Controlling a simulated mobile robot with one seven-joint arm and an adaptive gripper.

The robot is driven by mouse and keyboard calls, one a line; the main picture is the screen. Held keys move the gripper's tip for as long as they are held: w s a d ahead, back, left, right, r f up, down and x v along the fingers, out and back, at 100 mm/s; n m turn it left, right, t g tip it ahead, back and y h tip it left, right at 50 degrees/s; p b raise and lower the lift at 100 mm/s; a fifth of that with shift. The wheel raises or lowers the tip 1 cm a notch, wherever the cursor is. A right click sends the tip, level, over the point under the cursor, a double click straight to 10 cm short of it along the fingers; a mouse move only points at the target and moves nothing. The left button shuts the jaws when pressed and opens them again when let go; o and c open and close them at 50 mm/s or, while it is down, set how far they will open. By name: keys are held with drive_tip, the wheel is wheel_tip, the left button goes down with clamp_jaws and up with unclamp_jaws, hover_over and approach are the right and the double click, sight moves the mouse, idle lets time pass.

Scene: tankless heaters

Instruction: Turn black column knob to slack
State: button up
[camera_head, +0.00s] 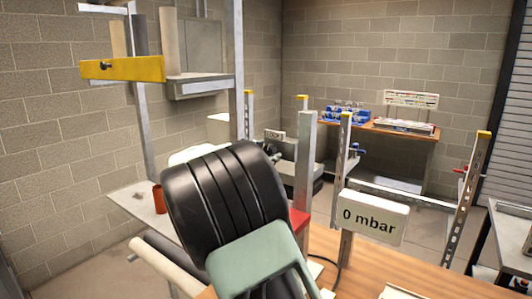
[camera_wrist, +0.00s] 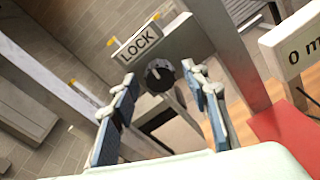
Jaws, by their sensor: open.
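The black column knob (camera_wrist: 159,75) shows in the wrist view, round and dark with a pale mark on its face. It sits on a grey plate below a sign that reads LOCK (camera_wrist: 138,43). My gripper (camera_wrist: 158,71) is open, with one finger to each side of the knob in the picture. I cannot tell whether either finger touches it. In the head view the LOCK sign (camera_head: 274,134) shows small beyond my black arm link, and the knob cannot be made out clearly there.
A white display reading 0 mbar (camera_head: 374,217) stands on the wooden bench to the right. Metal uprights (camera_head: 304,160) rise near my arm. A red piece (camera_wrist: 285,138) lies at the lower right of the wrist view.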

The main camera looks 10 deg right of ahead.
drive_tip(key=v, duration=1.1)
drive_tip(key=shift+s+a, duration=0.2)
